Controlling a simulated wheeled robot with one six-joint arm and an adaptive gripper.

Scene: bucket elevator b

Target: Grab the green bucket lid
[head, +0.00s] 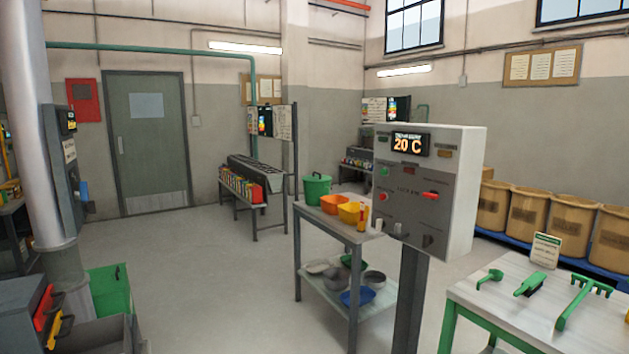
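The bucket is small and far off, so the lid's edge is hard to make out. My gripper is not in view.
The table (364,236) also bears orange and yellow bowls (349,212); its lower shelf holds several bowls. A control panel on a post (425,185) stands before its right side. Right is a table with green tools (530,286). The floor (215,270) left is clear.

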